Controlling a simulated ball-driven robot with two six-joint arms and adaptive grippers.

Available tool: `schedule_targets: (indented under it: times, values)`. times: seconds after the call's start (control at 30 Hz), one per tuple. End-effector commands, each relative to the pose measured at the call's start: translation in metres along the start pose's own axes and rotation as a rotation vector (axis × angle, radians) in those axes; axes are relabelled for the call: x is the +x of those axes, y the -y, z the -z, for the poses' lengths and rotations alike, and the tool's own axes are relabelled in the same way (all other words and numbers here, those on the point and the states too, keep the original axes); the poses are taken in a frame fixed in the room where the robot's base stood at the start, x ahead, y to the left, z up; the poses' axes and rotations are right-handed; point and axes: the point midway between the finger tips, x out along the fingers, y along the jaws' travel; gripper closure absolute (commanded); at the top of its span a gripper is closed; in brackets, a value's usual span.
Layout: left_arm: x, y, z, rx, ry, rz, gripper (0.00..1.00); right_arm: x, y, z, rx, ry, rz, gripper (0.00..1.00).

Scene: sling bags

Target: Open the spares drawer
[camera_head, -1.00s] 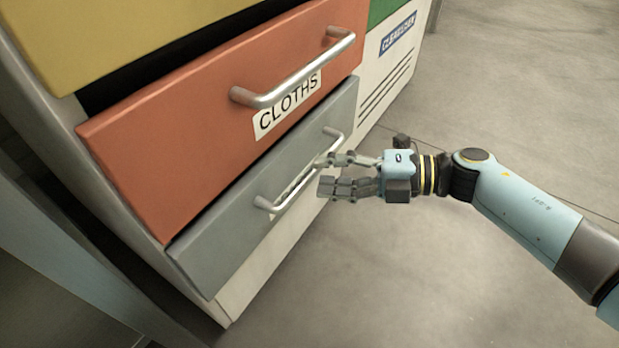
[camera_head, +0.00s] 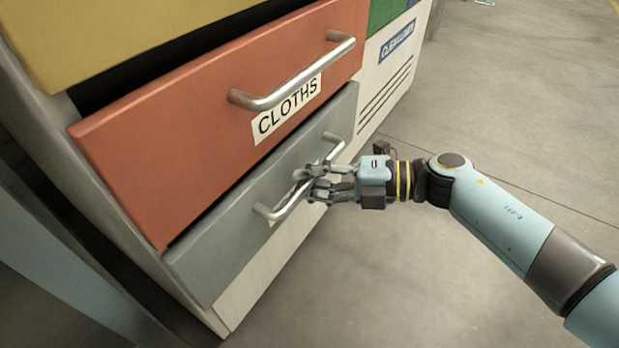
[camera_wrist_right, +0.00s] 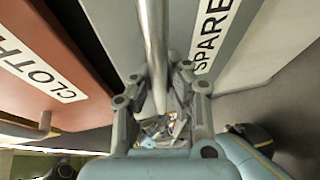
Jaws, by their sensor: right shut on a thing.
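The spares drawer is the grey bottom drawer (camera_head: 215,238), with a silver bar handle (camera_head: 333,150) across its front. It looks shut in the head view. In the right wrist view its label (camera_wrist_right: 213,32) reads "SPARE", the rest cut off. My right gripper (camera_head: 308,186) is shut on that handle near its middle. In the right wrist view the bar (camera_wrist_right: 153,50) runs between the fingers of the gripper (camera_wrist_right: 160,98). The label is mostly hidden behind the gripper in the head view. My left gripper is not in view.
The orange cloths drawer (camera_head: 160,165) stands pulled out above the grey one, its handle (camera_head: 290,85) jutting out. A yellow drawer (camera_head: 90,40) is above it. A white panel with slots (camera_head: 385,90) is at the right. The floor (camera_head: 400,270) in front is clear.

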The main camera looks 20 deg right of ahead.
Motion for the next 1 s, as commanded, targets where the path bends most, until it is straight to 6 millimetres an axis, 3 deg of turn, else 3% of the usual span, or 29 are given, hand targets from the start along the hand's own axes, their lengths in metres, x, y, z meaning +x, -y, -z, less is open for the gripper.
schedule_targets:
  times: [0.57, 0.77, 1.0]
  values:
    - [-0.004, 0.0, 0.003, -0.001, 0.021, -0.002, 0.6, -0.009, 0.001, 0.004, 0.002, -0.001, 0.0, 1.0]
    - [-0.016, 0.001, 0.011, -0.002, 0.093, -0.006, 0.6, -0.04, 0.006, 0.016, 0.002, -0.001, 0.002, 1.0]
    - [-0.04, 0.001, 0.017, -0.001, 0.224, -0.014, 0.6, -0.098, 0.019, 0.04, 0.003, -0.001, 0.004, 1.0]
